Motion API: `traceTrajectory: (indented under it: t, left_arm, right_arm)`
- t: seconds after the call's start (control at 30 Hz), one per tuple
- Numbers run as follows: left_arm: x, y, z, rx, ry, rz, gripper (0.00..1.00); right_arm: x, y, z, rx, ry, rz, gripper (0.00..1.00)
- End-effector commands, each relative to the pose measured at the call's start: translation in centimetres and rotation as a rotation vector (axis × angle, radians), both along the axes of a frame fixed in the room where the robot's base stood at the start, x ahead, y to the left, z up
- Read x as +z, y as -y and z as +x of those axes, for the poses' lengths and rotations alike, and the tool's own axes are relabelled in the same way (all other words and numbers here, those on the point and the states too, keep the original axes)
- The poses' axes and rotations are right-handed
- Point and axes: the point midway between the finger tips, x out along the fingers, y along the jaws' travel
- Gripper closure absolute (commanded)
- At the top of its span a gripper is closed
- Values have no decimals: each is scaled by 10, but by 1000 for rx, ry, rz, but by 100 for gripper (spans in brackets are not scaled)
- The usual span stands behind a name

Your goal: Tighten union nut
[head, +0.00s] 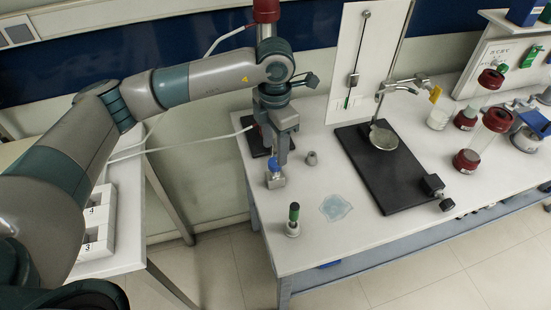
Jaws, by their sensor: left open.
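My left gripper (278,156) points down at the near left part of the bench, its arm reaching in from the left. Its jaws are open. Directly below, at its fingertips, is a small metal fitting (277,181) with a blue part (273,165) on top. Which part is the union nut is too small to tell, and the fingers partly hide the top. I cannot tell whether the fingers touch it. My right gripper is out of view.
A column with a red cap (265,10) rises behind my gripper. A black stand base (392,170) with a rod and clamp is to the right. Red-capped glassware (487,131) stands farther right.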

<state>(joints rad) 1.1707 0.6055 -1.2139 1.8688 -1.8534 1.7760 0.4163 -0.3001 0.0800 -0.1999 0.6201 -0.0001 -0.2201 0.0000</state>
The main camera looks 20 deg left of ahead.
Motion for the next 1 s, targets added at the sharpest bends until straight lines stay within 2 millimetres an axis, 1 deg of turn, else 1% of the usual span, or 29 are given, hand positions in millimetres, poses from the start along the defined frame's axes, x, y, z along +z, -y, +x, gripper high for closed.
traceTrajectory:
  t: [0.03,0.1,0.3,1.0]
  left_arm:
    - [6,0,0,0,1,0,53]
    - [12,0,0,0,1,-1,53]
    - [23,0,0,-1,0,-1,53]
    - [24,0,0,-1,-1,-1,53]
  right_arm:
    - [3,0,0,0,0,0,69]
    - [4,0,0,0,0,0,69]
    - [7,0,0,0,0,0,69]
    - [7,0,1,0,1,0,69]
